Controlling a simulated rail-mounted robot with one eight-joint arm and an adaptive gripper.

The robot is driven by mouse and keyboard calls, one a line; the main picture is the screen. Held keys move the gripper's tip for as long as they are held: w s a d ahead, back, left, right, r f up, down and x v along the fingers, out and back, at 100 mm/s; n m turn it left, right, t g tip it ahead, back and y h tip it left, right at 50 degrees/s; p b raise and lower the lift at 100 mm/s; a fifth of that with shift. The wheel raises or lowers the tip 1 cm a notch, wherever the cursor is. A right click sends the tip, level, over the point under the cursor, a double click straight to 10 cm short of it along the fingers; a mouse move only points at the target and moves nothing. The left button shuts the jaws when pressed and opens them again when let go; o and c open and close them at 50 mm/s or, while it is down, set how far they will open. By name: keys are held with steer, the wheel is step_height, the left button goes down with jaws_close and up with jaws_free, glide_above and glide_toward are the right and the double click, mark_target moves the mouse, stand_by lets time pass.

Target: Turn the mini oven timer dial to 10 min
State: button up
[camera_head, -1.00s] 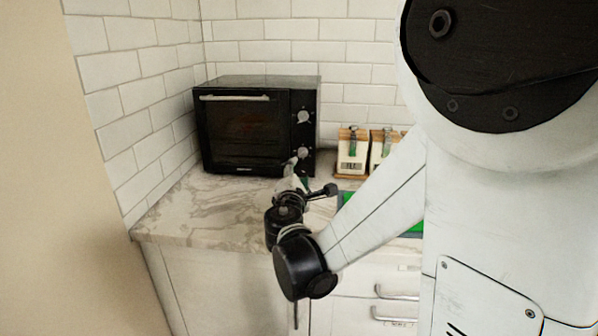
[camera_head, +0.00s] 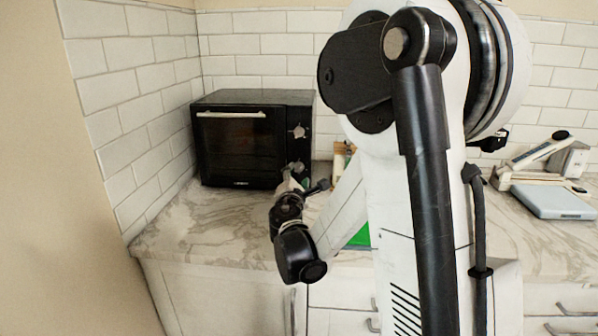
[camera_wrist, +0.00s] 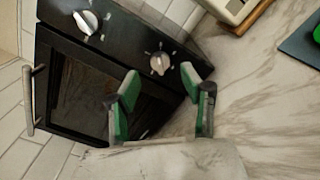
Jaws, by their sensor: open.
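The black mini oven (camera_head: 240,137) stands on the marble counter in the corner, its glass door closed. Two silver dials sit on its right panel: an upper dial (camera_head: 298,131) and a lower dial (camera_head: 296,167). In the wrist view the upper dial (camera_wrist: 86,22) is at the top left and the lower dial (camera_wrist: 159,63) is near the centre, ringed by pale marks. The markings are too small to read, so which dial is the timer cannot be told. My gripper (camera_wrist: 160,77) is open, its green-padded fingers on either side of the lower dial in the picture. Contact is not clear.
Right of the oven, a pale device (camera_wrist: 232,8) stands on a wooden base, with a dark mat (camera_wrist: 302,45) beyond it. A grey-and-white device (camera_head: 550,198) sits at the far right of the counter. Tiled walls close in behind and left. Marble in front of the oven is clear.

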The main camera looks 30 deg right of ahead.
mark_target(299, 169)
steer(key=shift+x, duration=2.25)
jaws_close()
